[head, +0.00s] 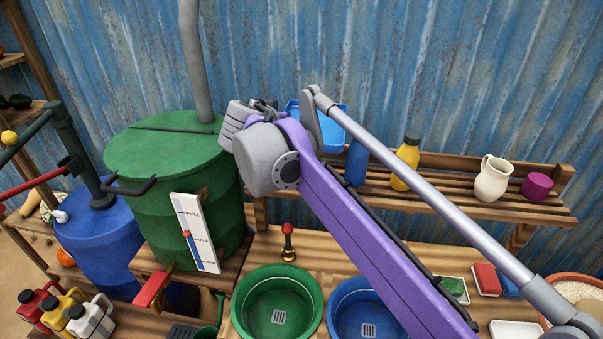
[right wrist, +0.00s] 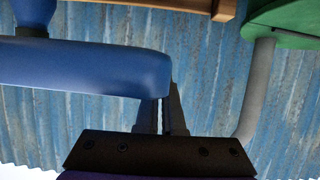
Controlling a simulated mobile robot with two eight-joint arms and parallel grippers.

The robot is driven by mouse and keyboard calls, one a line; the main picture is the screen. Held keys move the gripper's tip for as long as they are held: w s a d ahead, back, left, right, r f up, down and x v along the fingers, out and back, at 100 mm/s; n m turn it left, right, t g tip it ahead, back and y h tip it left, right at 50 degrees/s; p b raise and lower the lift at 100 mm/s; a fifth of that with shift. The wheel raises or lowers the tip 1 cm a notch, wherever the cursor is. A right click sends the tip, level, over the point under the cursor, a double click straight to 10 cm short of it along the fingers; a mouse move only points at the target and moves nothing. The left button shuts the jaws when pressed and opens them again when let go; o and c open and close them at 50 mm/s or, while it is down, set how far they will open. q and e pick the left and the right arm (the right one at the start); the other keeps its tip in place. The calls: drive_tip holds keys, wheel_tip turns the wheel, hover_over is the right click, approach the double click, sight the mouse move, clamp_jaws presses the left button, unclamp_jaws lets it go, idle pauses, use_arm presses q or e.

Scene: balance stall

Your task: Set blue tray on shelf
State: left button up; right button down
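The blue tray (head: 336,120) shows in the head view behind my right arm, in front of the wall above the left end of the wooden shelf (head: 450,190). My arm hides part of it and what is beneath it. In the right wrist view, which looks upside down, the tray (right wrist: 80,70) fills the left side. Its end is at the fingers of my right gripper (right wrist: 166,112), which are close together and look shut on its rim. The fingers are hidden in the head view. My left gripper is not in view.
A blue bottle (head: 356,163), a yellow bottle (head: 406,163), a cream jug (head: 492,178) and a purple cup (head: 537,186) stand on the shelf. A green barrel (head: 170,160) with a pipe stands left. Green (head: 277,304) and blue (head: 368,308) basins sit below.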

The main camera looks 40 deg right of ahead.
wheel_tip(320, 180, down, 16)
drive_tip(key=shift+d+r+b, duration=0.1)
drive_tip(key=shift+b, duration=0.7)
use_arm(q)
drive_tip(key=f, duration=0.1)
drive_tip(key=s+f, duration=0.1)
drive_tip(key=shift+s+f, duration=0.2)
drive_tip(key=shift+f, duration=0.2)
use_arm(e)
drive_tip(key=c, duration=1.1)
unclamp_jaws()
drive_tip(key=shift+o, duration=0.3)
